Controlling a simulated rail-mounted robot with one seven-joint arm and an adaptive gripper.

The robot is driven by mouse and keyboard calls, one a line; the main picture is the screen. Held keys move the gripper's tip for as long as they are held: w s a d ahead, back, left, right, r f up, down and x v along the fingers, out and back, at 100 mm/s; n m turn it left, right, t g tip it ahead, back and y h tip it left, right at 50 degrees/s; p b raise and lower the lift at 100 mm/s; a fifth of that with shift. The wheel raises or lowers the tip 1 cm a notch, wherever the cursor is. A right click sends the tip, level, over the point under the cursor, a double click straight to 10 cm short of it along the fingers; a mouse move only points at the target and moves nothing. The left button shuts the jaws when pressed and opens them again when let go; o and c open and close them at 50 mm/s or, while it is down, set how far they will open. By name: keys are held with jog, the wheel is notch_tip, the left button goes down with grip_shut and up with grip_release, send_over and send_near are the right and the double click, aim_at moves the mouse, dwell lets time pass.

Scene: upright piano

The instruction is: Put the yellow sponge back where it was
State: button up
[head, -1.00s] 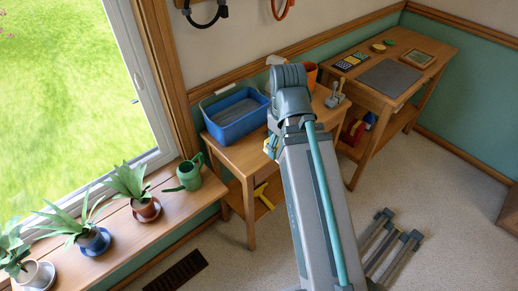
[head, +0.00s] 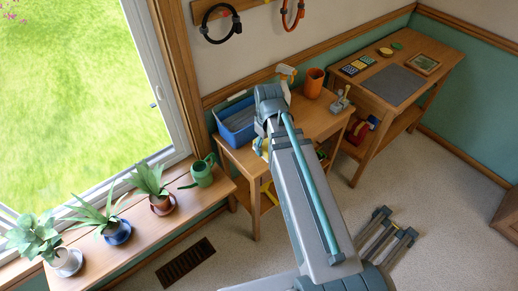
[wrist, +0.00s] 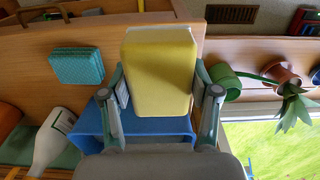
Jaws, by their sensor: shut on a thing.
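The yellow sponge (wrist: 160,72) fills the middle of the wrist view, gripped between the two fingers of my gripper (wrist: 162,92). In the head view a small bit of yellow (head: 258,144) shows beside my arm; the arm hides most of the gripper there. The blue tub (head: 222,130) stands on the wooden table by the window wall, its right part hidden by my arm. It also shows behind the gripper in the wrist view (wrist: 172,126). A teal block (wrist: 77,66) lies on the wood left of the sponge in the wrist view.
An orange pot (head: 314,82) and a white bottle (wrist: 52,138) stand near the tub. A green watering can (head: 202,171) and potted plants line the window sill. A second table (head: 425,75) holds a grey mat (head: 401,85). The floor in front is mostly clear.

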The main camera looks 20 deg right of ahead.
jog(key=p, duration=0.1)
send_over(259, 159)
notch_tip(259, 159, down, 5)
jog(key=shift+f, duration=0.15)
jog(key=shift+f+p, duration=0.6)
jog(key=shift+f, duration=1)
jog(key=o, duration=1)
jog(key=shift+r, duration=0.1)
notch_tip(259, 159, up, 12)
jog(key=shift+f+b, duration=0.1)
jog(key=shift+b, duration=1.1)
